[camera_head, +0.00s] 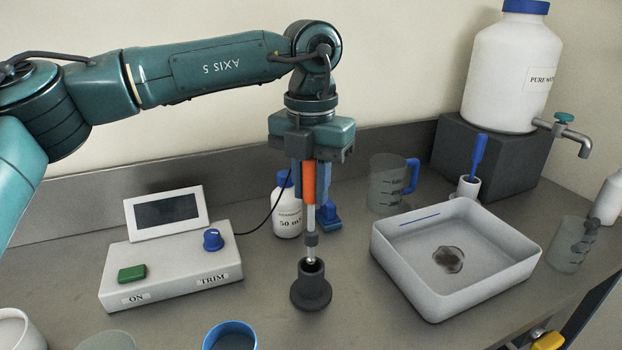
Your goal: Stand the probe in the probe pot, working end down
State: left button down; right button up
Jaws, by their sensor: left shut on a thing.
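The probe (309,186) has an orange upper part, a pale metal shaft and a dark collar near its lower end. My left gripper (309,170) is shut on its orange part and points straight down. The probe hangs upright, with its metal tip down. The probe pot (311,292) is a dark, round holder with a wide foot, standing on the bench directly below. The tip shows at the pot's mouth; I cannot tell whether it is just above the opening or slightly inside. My right gripper is not in view.
A meter box (170,262) with a screen stands left; a black cable runs from it towards the gripper. A labelled bottle (287,212) stands close behind the probe. A white tray (400,283) is to the right, a jug (386,188) behind it. A blue-rimmed cup (229,327) is in front.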

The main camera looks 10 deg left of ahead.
aim_at(311, 230)
pick_arm(q)
notch_tip(311, 230, down, 2)
jog(key=shift+f+b, duration=0.25)
jog(key=shift+b, duration=0.5)
notch_tip(311, 230, down, 2)
jog(key=shift+b, duration=0.75)
jog(key=shift+f+b, duration=0.45)
jog(key=shift+f, duration=0.4)
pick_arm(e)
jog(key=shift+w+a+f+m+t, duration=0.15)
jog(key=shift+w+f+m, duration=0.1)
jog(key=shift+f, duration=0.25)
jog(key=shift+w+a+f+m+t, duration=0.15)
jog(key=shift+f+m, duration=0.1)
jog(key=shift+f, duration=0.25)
pick_arm(q)
jog(key=shift+f+b, duration=0.55)
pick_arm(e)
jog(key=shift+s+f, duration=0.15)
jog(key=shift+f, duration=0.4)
pick_arm(q)
jog(key=c, duration=1.1)
grip_release()
jog(key=shift+c, duration=0.2)
